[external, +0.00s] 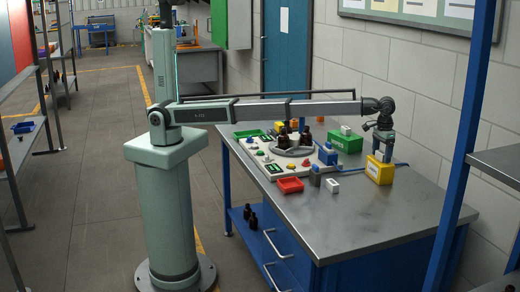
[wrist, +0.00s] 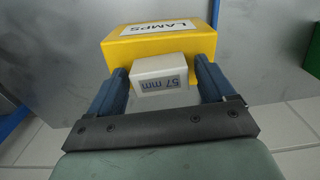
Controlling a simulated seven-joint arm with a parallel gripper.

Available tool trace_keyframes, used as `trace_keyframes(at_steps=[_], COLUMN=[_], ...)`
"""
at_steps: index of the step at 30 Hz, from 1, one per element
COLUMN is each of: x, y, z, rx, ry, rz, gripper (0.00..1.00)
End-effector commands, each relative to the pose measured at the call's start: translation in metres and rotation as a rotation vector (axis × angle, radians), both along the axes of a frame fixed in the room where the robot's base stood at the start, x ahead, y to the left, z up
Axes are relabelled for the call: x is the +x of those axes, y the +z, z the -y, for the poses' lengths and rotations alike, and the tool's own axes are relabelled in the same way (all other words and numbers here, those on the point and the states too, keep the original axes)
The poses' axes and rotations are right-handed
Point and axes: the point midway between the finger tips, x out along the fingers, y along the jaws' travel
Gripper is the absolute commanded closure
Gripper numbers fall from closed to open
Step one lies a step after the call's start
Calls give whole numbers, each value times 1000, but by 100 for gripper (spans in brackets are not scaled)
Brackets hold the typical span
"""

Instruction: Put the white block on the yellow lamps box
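The yellow lamps box (external: 379,172) stands on the table near its back edge, below my gripper (external: 383,154). Its LAMPS label shows in the wrist view, where the yellow box (wrist: 160,43) lies just beyond the fingertips. The white block (wrist: 160,72), marked "57 mm", is between the two blue fingers of my gripper (wrist: 160,78), which lie close along its sides; the gripper appears shut on it. The block overlaps the near side of the yellow box in the wrist view; whether it touches the box I cannot tell. In the external view the block is hard to make out.
A green box (external: 346,142) stands left of the yellow box. A red tray (external: 290,185) and a small white piece (external: 332,186) are nearer the front. The right part of the grey table (external: 375,215) is clear.

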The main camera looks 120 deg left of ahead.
Motion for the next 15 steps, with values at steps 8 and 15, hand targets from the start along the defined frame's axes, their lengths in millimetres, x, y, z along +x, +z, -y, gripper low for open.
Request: trace_keyframes(at_steps=[8, 15], x=[0, 0], y=[0, 15], z=[0, 0], rx=[0, 0], ry=[0, 0], rz=[0, 0], gripper=[10, 10])
